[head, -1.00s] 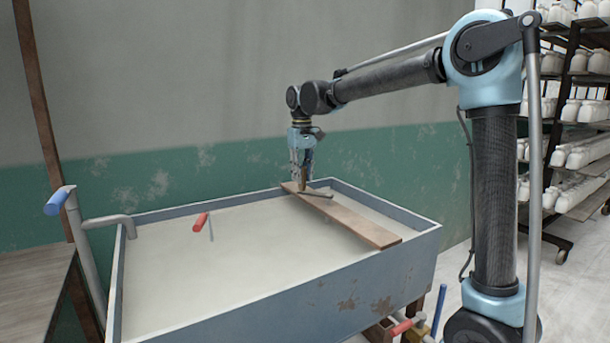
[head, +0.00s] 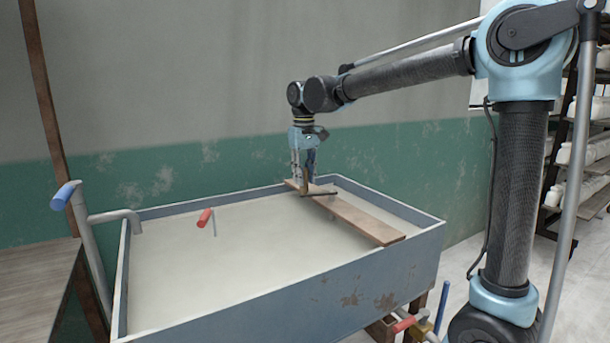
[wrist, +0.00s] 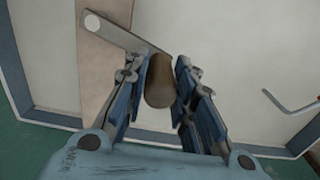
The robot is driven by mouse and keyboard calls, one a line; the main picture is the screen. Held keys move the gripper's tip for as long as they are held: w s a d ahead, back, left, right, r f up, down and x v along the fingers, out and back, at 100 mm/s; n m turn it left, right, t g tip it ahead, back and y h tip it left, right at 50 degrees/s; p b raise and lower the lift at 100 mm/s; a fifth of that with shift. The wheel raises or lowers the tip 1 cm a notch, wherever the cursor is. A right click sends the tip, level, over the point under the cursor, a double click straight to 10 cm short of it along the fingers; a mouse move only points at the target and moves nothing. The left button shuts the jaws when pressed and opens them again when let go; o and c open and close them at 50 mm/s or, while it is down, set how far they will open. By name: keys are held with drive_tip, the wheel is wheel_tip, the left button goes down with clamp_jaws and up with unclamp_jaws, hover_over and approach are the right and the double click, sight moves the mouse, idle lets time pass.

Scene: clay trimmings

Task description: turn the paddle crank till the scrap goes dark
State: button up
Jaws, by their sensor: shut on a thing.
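The paddle crank has a metal arm (wrist: 120,33) on a plank (head: 362,219) that lies across the tub (head: 270,301). Its brown handle (wrist: 160,82) stands up between the fingers of my gripper (head: 306,182). My gripper is shut on this handle, with a finger on each side of it in the wrist view. The crank arm points left from the handle towards a pale round pivot in the wrist view. The tub holds a smooth pale cream mass (head: 190,262), evenly pale in view. No separate scrap or dark patch shows. The paddle under the plank is hidden.
A red-handled rod (head: 204,217) stands in the tub to the left. A grey pipe (head: 113,216) and a blue-handled lever (head: 63,195) are at the tub's left corner. A red-handled valve (head: 404,324) sits below the tub. Shelves of white jars stand at the right.

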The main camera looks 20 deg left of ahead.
drive_tip(key=shift+s+d, duration=0.15)
drive_tip(key=shift+s, duration=0.15)
drive_tip(key=s+d, duration=0.2)
drive_tip(key=d, duration=0.1)
drive_tip(key=shift+s, duration=0.35)
drive_tip(key=shift+o, duration=0.4)
drive_tip(key=shift+s+d, duration=0.35)
drive_tip(key=shift+d, duration=0.55)
drive_tip(key=shift+s+d, duration=0.35)
drive_tip(key=shift+d, duration=0.5)
drive_tip(key=shift+d, duration=0.15)
